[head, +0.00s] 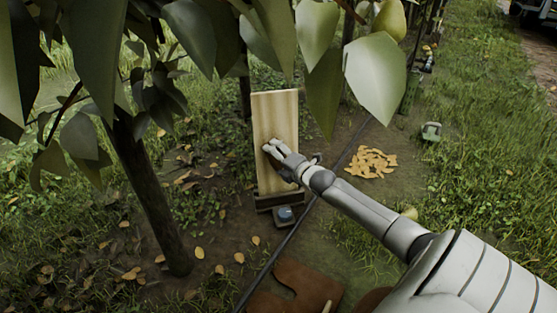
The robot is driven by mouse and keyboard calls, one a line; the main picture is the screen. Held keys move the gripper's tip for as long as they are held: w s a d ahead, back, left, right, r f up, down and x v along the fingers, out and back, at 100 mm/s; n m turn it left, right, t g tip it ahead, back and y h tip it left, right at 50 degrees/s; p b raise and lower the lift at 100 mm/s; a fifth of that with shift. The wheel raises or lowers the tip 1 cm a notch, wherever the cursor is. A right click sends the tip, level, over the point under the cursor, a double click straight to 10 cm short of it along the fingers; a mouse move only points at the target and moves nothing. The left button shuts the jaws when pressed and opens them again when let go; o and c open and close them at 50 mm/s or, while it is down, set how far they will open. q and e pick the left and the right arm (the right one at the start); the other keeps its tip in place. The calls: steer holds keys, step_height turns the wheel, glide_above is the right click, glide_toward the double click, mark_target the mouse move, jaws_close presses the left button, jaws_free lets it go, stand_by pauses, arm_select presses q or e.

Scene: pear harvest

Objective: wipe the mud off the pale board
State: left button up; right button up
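The pale board (275,108) stands upright on a dark base, with faint brownish smudging around its middle. My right gripper (271,148) reaches in from the right and is at the front of the board, at about mid height. It covers part of the surface there. Its fingers are small and pale; I cannot tell whether they are open or shut, hold anything, or touch the board. A small blue thing (285,213) lies in a dark holder at the board's foot. My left gripper is not in view.
A tree trunk (150,195) stands left of the board, and large leaves (375,75) hang across the top. A dark hose or pipe (285,243) runs along the ground. A pile of orange-brown pieces (371,162) lies right of the board. A brown thing (295,289) lies in front.

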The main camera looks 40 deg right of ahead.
steer(key=shift+w+d+b, duration=0.4)
steer(key=shift+w+b, duration=0.05)
steer(key=shift+w, duration=0.2)
steer(key=shift+s, duration=0.1)
steer(key=d, duration=0.1)
steer(key=s+d+p, duration=0.1)
steer(key=d, duration=0.1)
steer(key=shift+s+d+p, duration=0.25)
steer(key=shift+s+p, duration=0.05)
steer(key=shift+s, duration=0.05)
steer(key=shift+w+a+p, duration=0.25)
steer(key=shift+w+a, duration=0.3)
steer(key=shift+a, duration=0.3)
steer(key=shift+w+a+p, duration=0.25)
steer(key=shift+w+a, duration=0.3)
steer(key=shift+a, duration=0.3)
steer(key=shift+c, duration=0.4)
